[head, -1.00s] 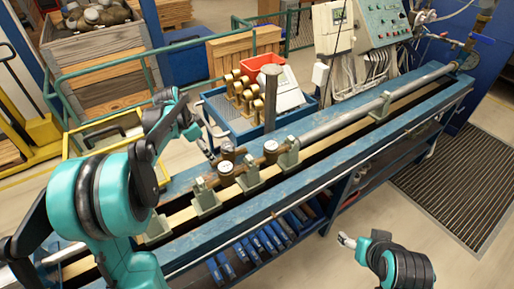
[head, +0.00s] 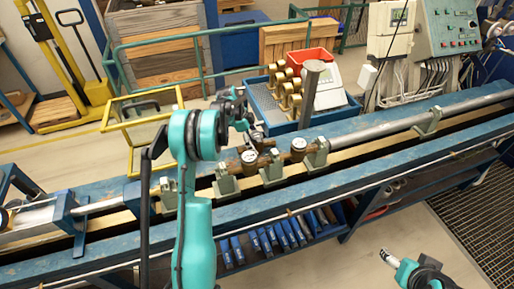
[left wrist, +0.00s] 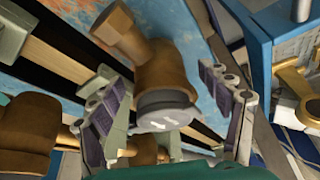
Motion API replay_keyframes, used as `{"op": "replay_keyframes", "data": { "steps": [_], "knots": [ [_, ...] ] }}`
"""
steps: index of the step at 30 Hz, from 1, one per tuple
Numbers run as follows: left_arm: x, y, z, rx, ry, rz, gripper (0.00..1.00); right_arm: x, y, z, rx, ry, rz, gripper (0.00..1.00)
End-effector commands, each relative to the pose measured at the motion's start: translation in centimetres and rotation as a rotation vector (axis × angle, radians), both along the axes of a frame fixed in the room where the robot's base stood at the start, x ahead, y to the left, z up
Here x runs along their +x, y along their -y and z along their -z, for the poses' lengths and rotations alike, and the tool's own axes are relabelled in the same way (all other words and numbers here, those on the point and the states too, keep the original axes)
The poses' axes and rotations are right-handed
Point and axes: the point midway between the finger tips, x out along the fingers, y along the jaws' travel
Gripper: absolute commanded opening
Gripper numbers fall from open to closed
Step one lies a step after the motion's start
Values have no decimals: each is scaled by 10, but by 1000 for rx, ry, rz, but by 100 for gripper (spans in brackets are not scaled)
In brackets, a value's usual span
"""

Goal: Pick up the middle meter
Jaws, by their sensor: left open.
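Brass-brown meters with round dials sit in line on the blue bench: one (head: 249,158) at the left and one (head: 299,146) at the right, between green clamps. My left gripper (head: 260,137) is just behind them, over the bench's far side, and partly hides what lies there. In the left wrist view a brass meter with a grey dial (left wrist: 165,108) lies between the spread fingers of my open left gripper. Whether the fingers touch it I cannot tell. Which meter this is, the head view does not show clearly. My right gripper (head: 388,257) hangs low in front of the bench, far from the meters.
Green clamps (head: 227,182) and a long pipe (head: 375,131) line the bench. A control panel (head: 443,35) is at the back right.

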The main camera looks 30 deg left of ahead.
Motion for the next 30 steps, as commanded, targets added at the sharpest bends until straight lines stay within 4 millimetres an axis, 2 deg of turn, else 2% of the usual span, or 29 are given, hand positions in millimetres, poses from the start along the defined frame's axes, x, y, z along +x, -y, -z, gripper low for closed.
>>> {"op": "replay_keyframes", "data": {
  "steps": [1,3,10,18,19,26,30],
  "knots": [
    [2,3,9,0,1,2,78,0,0,3,0,0,0,70],
    [3,6,16,0,1,2,78,0,0,4,0,0,0,70],
    [3,7,17,0,0,0,78,0,0,3,0,0,0,70],
    [3,7,17,0,0,0,6,0,0,4,0,0,0,70],
    [3,7,17,0,1,0,0,0,0,4,0,0,0,70],
    [3,7,16,0,1,0,0,0,0,3,0,0,0,70],
    [3,7,6,0,1,0,0,0,0,1,0,0,0,70]
  ]
}}
